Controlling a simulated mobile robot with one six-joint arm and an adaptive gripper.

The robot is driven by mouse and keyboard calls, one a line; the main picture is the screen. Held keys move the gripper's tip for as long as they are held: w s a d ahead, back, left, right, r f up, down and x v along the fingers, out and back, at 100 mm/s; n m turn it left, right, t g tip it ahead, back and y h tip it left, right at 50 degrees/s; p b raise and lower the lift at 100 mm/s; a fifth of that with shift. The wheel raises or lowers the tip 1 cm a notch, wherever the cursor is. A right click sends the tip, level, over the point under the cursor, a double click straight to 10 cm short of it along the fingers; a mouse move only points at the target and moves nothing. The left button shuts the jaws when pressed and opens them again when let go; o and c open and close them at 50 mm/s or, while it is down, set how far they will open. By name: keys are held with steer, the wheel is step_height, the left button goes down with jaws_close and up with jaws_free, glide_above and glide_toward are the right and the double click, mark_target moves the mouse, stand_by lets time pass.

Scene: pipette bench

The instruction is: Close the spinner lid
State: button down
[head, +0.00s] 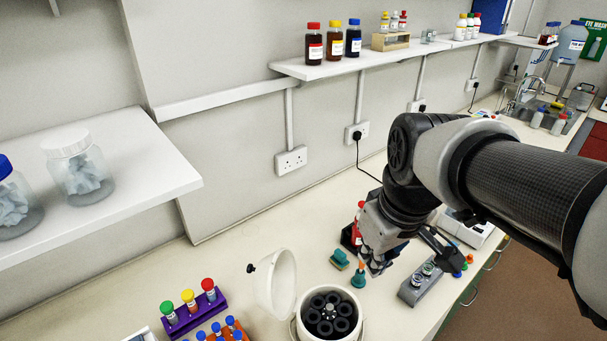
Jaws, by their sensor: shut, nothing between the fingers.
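The spinner (298,328) is a round white machine at the bottom middle of the head view, with a dark rotor (330,314) of several holes showing inside. Its white lid (276,284) stands raised on the left side of the bowl, with a small black knob (251,268) pointing left. The spinner is open. My gripper (376,270) is shut and empty, to the right of and behind the spinner, above the bench. It is apart from the lid. The fingertips are small and partly dark in this view.
A purple rack (195,317) with several capped tubes stands left of the spinner, and blue-capped tubes (230,322) stand in front of it. A teal conical object (358,277) and a grey tube holder (420,287) are close to my gripper. The bench behind the lid is clear.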

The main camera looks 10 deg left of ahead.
steer(key=w+a+r+n+g+p, duration=0.1)
steer(key=w+a+r+n+p, duration=0.15)
steer(key=w+a+p, duration=0.4)
steer(key=n+g+p, duration=0.2)
steer(key=n+p, duration=0.4)
steer(key=n, duration=0.2)
glide_above(263, 262)
steer(key=a, duration=0.3)
step_height(263, 262, down, 6)
steer(key=f, duration=0.9)
steer(key=shift+s+a+f+p, duration=0.1)
steer(key=shift+a+f+p, duration=0.15)
steer(key=shift+p, duration=0.15)
steer(key=d, duration=0.2)
steer(key=d+p, duration=0.1)
steer(key=d, duration=0.1)
steer(key=shift+r, duration=0.3)
steer(key=shift+a, duration=0.1)
steer(key=shift+d, duration=0.2)
